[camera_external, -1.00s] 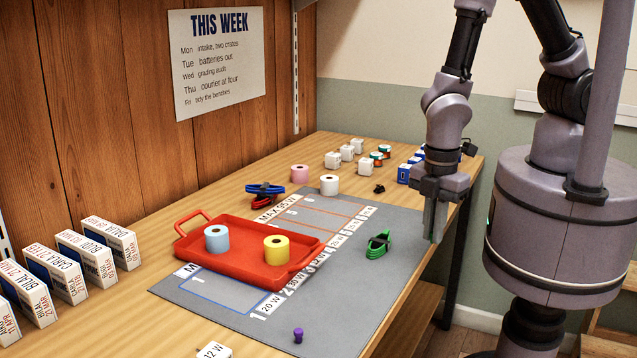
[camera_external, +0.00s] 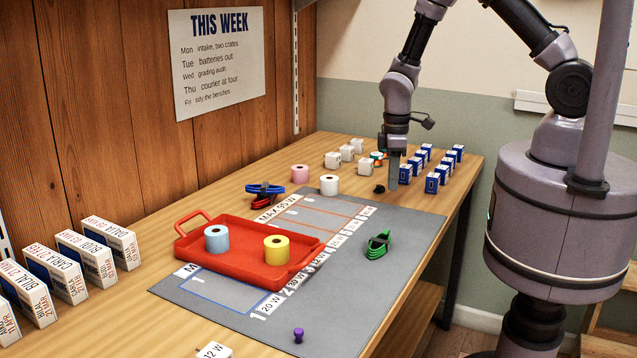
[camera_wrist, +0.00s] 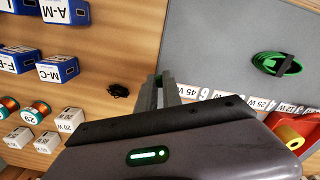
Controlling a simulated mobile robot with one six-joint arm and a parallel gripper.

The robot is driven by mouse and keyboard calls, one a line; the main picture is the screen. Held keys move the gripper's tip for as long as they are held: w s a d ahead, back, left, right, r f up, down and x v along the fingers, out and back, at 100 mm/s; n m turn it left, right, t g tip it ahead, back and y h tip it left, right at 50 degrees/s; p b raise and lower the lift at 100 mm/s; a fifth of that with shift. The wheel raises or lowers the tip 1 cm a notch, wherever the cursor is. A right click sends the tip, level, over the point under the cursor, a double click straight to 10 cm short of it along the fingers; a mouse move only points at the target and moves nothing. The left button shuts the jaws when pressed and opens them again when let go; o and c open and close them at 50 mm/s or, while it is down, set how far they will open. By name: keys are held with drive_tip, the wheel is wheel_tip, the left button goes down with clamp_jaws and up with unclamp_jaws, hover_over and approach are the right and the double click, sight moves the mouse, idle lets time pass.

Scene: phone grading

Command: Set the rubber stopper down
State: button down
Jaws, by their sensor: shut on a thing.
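My gripper (camera_external: 394,184) points down over the far right part of the table, just right of a small black item. In the wrist view its fingers (camera_wrist: 163,85) are close together, over the bare wood beside the grey mat's edge. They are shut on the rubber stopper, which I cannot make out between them. I cannot tell how far the fingertips are above the table.
The small black item (camera_external: 379,188) lies beside my gripper. Blue boxes (camera_external: 432,183) stand to the right, white cubes (camera_external: 333,160) to the left. A green cable coil (camera_external: 378,244), a red tray (camera_external: 247,262) and a purple knobbed piece (camera_external: 298,335) are on the grey mat (camera_external: 335,307).

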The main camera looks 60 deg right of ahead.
hover_over(369, 201)
drive_tip(key=shift+d+f+b, duration=0.1)
drive_tip(key=shift+f+b, duration=0.3)
drive_tip(key=shift+b, duration=0.05)
drive_tip(key=shift+w+f, duration=0.1)
drive_tip(key=shift+f, duration=0.25)
drive_tip(key=shift+f+b, duration=0.75)
drive_tip(key=shift+f, duration=0.55)
drive_tip(key=shift+f, duration=0.1)
drive_tip(key=shift+f, duration=0.15)
drive_tip(key=c, duration=1.5)
unclamp_jaws()
drive_tip(key=shift+r, duration=0.2)
